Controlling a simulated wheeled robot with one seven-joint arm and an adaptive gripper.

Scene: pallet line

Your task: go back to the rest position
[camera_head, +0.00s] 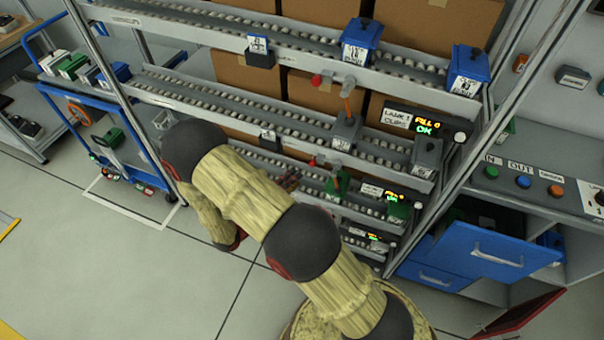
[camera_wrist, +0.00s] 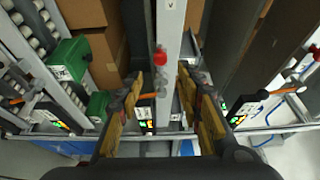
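My gripper (camera_wrist: 160,74) shows in the wrist view with its two fingers spread apart. No object is visibly held between them. Beyond the fingers are a grey rail (camera_wrist: 171,30) and a red knob (camera_wrist: 160,58); I cannot tell how far the fingertips are from them. In the head view my arm reaches over the floor towards the roller rack (camera_head: 215,92), and its links hide much of the hand.
Blue bins (camera_head: 361,42) and (camera_head: 468,70), and a green bin (camera_wrist: 67,59), sit on the lanes. Cardboard boxes (camera_head: 245,75) stand behind. A blue-framed trolley (camera_head: 112,133) is at left, a button console (camera_head: 525,182) at right. Floor (camera_head: 90,260) is clear at lower left.

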